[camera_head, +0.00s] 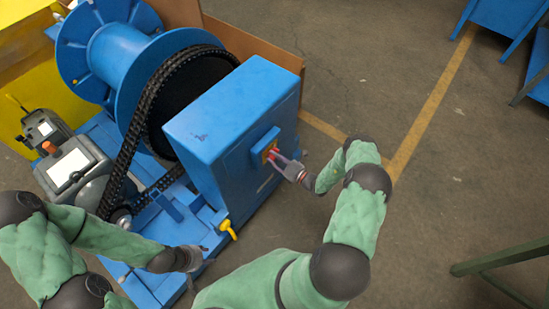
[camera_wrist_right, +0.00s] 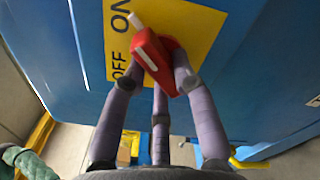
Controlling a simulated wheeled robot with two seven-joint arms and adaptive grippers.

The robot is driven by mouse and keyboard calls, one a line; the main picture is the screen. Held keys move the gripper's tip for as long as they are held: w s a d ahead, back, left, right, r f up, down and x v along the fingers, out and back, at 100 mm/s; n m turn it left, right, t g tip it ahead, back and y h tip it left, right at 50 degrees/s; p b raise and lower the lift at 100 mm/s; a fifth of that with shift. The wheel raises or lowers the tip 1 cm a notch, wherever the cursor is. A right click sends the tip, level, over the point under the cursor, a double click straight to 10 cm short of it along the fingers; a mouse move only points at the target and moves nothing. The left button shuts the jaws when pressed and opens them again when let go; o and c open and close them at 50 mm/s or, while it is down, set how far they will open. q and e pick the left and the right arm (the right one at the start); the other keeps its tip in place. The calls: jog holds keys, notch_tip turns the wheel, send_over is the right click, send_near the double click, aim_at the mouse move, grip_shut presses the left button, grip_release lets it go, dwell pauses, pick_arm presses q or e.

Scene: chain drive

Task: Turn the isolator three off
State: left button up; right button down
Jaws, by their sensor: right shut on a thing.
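The isolator's red handle (camera_wrist_right: 155,62), with a white stripe, sits on a yellow plate (camera_wrist_right: 205,22) marked ON and OFF. In the right wrist view the handle slants up and left, its white tip near the ON lettering. In the head view the plate (camera_head: 267,149) is on the side of the blue cabinet (camera_head: 225,115). My right gripper (camera_wrist_right: 162,65) is shut on the handle, fingers on both sides; it also shows in the head view (camera_head: 274,157). My left gripper (camera_head: 203,250) is low at the cabinet's front, away from the isolator; its finger opening is too small to judge.
A yellow lever (camera_head: 228,229) sticks out at the cabinet's lower corner, close to my left gripper. A black chain (camera_head: 139,130) and blue spool (camera_head: 118,52) stand left of the cabinet. A grey box (camera_head: 72,165) is at the left.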

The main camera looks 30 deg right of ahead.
jog(key=shift+n, duration=0.3)
jog(key=n+b, duration=0.1)
jog(key=n, duration=0.2)
jog(key=shift+f, duration=0.2)
jog(key=n, duration=0.5)
jog(key=shift+d+f+n+b, duration=0.1)
jog(key=shift+n+b, duration=0.3)
jog(key=n, duration=0.4)
jog(key=shift+w+d+n, duration=0.1)
jog(key=shift+d+n, duration=0.05)
jog(key=shift+n, duration=0.15)
jog(key=shift+d+f+n+b, duration=0.1)
jog(key=shift+n+b, duration=0.35)
jog(key=shift+n, duration=1.45)
jog(key=c, duration=1)
grip_release()
